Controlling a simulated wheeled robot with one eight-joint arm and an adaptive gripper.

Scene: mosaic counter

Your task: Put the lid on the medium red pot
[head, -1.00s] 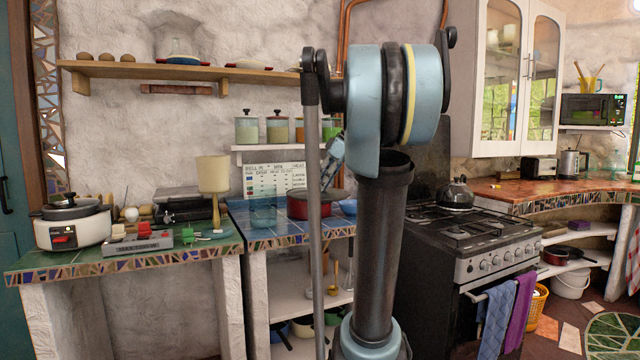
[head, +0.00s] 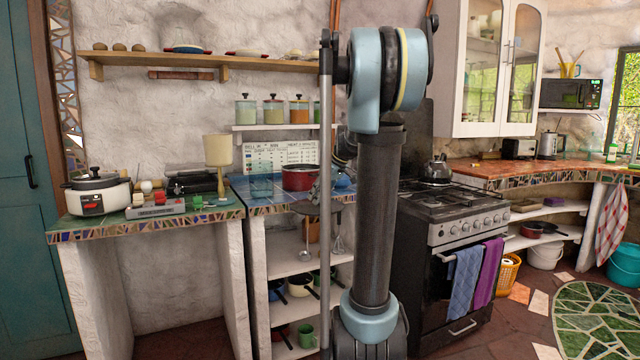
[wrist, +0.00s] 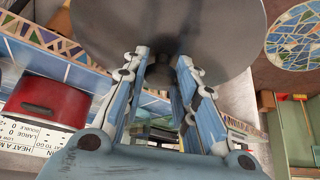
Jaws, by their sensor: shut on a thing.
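The red pot (head: 299,178) stands on the blue-tiled counter (head: 262,204); in the wrist view the pot (wrist: 45,100) is at the left, apart from my gripper. My gripper (wrist: 160,72) is shut on the knob of a wide, dark grey round lid (wrist: 200,25), whose underside faces away from the wrist camera. In the head view the lid (head: 312,207) seems to show as a thin grey disc in front of the counter edge, below the pot's rim. My arm hides part of it and most of my gripper there.
A stove (head: 455,215) with a kettle (head: 436,170) is right of the counter. A green-tiled counter at left holds a white cooker (head: 97,193) and a lamp (head: 218,160). Shelves under the blue counter hold a cream pot (head: 300,286) and utensils. Floor at right is open, with a mosaic rug (head: 600,318).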

